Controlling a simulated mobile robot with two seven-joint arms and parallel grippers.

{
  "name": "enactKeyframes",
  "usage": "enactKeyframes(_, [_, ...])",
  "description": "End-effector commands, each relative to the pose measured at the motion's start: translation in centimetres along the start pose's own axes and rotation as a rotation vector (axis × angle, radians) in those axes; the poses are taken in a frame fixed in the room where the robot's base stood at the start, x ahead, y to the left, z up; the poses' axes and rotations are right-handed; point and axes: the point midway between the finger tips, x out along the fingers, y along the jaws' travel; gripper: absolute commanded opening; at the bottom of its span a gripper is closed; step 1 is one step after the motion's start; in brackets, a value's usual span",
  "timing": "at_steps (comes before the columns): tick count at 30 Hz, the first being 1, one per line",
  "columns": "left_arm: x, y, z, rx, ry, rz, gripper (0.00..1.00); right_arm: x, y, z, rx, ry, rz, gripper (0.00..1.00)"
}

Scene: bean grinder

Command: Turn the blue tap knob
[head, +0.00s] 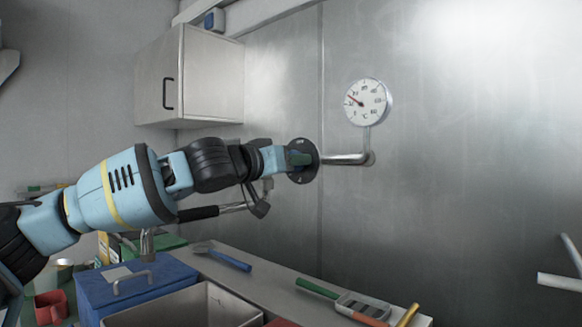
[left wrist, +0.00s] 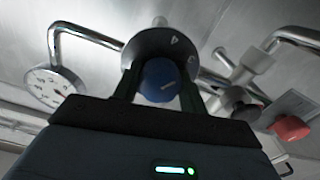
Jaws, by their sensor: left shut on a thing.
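The blue tap knob (left wrist: 160,80) sits between the two fingers of my left gripper (left wrist: 160,88) in the left wrist view. The fingers are shut on its sides, and a white line shows on its face. A dark round plate (left wrist: 160,45) with white marks lies behind the knob. In the head view my left gripper (head: 287,158) reaches the same dark plate (head: 304,161) on the end of a chrome pipe. The knob is hidden there by the gripper. My right gripper is not in view.
A dial gauge (head: 367,102) hangs on the metal wall beside the pipe (head: 345,159). A wall cabinet (head: 190,76) is above my left arm. A blue box (head: 135,283) and several utensils lie below. In the left wrist view a red knob (left wrist: 290,128) is at right.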

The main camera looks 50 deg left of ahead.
Motion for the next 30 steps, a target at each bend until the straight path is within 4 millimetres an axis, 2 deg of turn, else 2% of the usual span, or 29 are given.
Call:
enactKeyframes(9, [-0.01,0.00,-0.09,-0.078,0.002,0.000,0.19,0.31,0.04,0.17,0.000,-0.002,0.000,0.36])
enactKeyframes(22, [-0.02,0.01,-0.12,-0.084,0.002,0.000,0.19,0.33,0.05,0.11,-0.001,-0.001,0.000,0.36])
enactKeyframes(23, [-0.02,0.01,-0.12,-0.084,0.002,0.000,0.46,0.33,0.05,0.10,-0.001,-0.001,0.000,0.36])
enactKeyframes(27, [-0.01,0.02,-0.09,-0.083,0.001,0.000,0.64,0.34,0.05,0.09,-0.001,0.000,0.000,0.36])
enactKeyframes(30, [-0.01,0.02,-0.06,-0.083,0.001,0.000,0.64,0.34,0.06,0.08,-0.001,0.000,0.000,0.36])
